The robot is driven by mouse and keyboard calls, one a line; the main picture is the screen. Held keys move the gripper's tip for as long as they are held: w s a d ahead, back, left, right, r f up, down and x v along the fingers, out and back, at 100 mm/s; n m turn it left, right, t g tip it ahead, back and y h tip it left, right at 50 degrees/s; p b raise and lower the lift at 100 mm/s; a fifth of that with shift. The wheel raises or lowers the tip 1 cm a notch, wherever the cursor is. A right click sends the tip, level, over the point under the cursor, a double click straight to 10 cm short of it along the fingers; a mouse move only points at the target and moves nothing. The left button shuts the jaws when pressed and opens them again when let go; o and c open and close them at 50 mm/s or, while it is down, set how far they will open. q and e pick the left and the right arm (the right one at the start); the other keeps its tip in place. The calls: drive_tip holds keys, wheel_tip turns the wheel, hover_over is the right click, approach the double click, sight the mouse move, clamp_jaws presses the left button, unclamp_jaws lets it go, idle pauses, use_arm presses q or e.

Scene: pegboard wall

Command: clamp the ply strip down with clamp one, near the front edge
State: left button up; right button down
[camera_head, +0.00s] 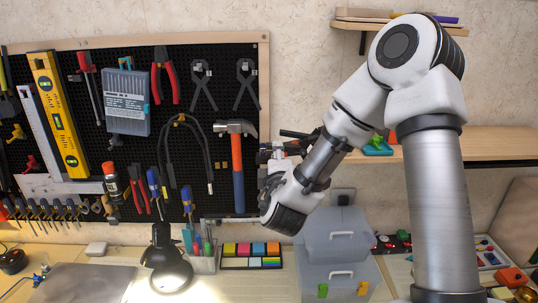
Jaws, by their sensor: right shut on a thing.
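My right arm comes in from the right, and its gripper (277,153) is in front of the wall just right of the hammer. It is shut on a small dark thing, mostly hidden by the gripper and wrist; I cannot tell whether it is clamp one. Two grey plier-shaped tools, possibly spring clamps, hang at the upper right of the pegboard: one on the left (203,86) and one on the right (245,84). I cannot make out the ply strip. My left gripper is not in view.
The black pegboard (225,125) holds several tools, including a hammer (236,160) and a yellow level (58,113). On the bench stand a lamp (165,262), a grey toolbox (335,250) and a colour-block tray (251,256). A wooden shelf (465,143) is behind my arm.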

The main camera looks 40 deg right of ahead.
sight(293, 152)
drive_tip(key=shift+s+d+b, duration=0.45)
drive_tip(key=shift+s+d, duration=0.85)
drive_tip(key=shift+d, duration=0.25)
drive_tip(key=c, duration=1.1)
unclamp_jaws()
drive_tip(key=shift+a, duration=0.1)
drive_tip(key=shift+o, duration=0.8)
drive_tip(key=shift+o, duration=0.9)
